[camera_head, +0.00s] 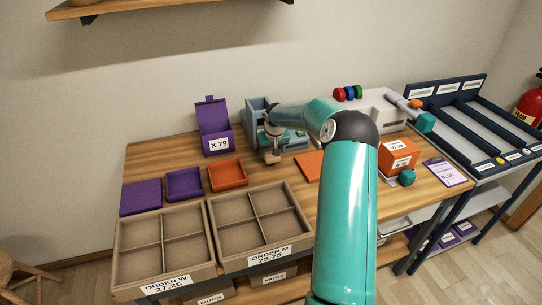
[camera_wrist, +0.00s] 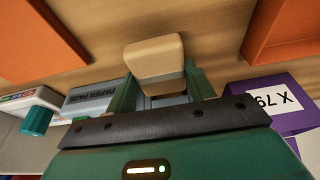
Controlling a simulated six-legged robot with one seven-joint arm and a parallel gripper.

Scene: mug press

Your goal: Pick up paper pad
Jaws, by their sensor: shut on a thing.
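My gripper (camera_wrist: 160,90) is shut on a tan, rounded block with a grey band, which I take to be the paper pad (camera_wrist: 154,57). The pad sits between the two green fingers and sticks out past their tips. In the head view my gripper (camera_head: 273,145) is over the wooden table, in front of the blue-grey holder (camera_head: 253,112), with the pad (camera_head: 273,157) at its tip. Whether the pad touches the table is unclear. The holder labelled PAPER PADS (camera_wrist: 90,98) is beside my gripper in the wrist view.
An orange tray (camera_head: 228,174) and purple trays lie on the table (camera_head: 285,181). Divided order trays (camera_head: 215,238) line the front. An orange box (camera_head: 399,153) and white machine (camera_head: 375,108) stand right.

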